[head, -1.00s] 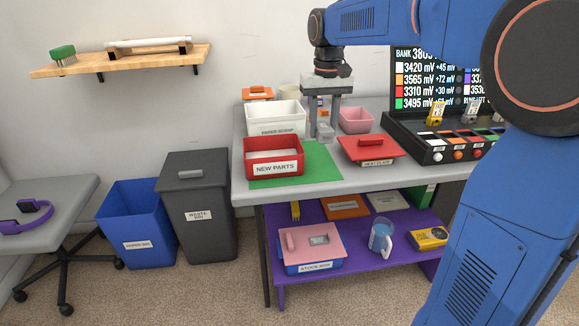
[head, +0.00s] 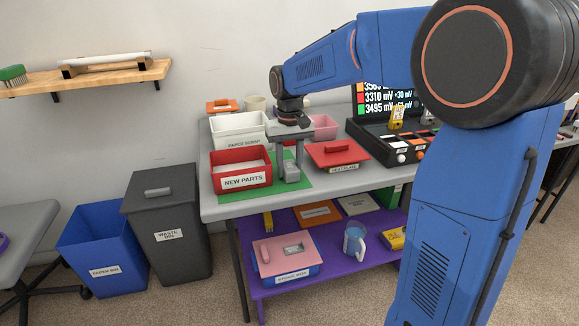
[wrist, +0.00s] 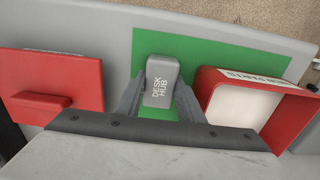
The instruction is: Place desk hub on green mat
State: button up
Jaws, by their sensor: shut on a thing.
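The desk hub (wrist: 160,82) is a small grey block with its name on top, seen in the wrist view between my two fingers. In the head view the desk hub (head: 291,172) is low in my gripper (head: 289,165). My gripper, also in the wrist view (wrist: 158,90), is shut on the desk hub. The green mat (head: 302,185) lies on the grey table, and in the wrist view the mat (wrist: 220,50) spreads below and around the hub. I cannot tell whether the hub touches the mat.
The red NEW PARTS bin (head: 240,172) stands on the mat's left side. A red lidded hot plate (head: 337,154) is close on the right. A white paper scrap bin (head: 238,127) and a pink tray (head: 324,127) stand behind. The black meter console (head: 385,140) is further right.

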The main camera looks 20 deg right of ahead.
aim_at(290, 165)
jog(key=shift+f, duration=0.1)
jog(key=o, duration=1.1)
notch_tip(290, 165, up, 12)
jog(key=s+d+f+t, duration=0.1)
jog(key=s+d, duration=0.1)
jog(key=s, duration=0.6)
jog(key=s+d+f+t, duration=0.1)
jog(key=s+d+f, duration=0.1)
jog(key=s, duration=0.6)
jog(key=s+d+f+t, duration=0.1)
jog(key=s+f, duration=0.2)
jog(key=s, duration=0.2)
jog(key=s+d+f+t, duration=0.1)
jog(key=s+f, duration=0.3)
jog(key=s, duration=0.1)
jog(key=s+d+f, duration=0.1)
jog(key=s+f, duration=0.2)
jog(key=s, duration=0.3)
jog(key=shift+f+t, duration=0.35)
jog(key=shift+t, duration=0.05)
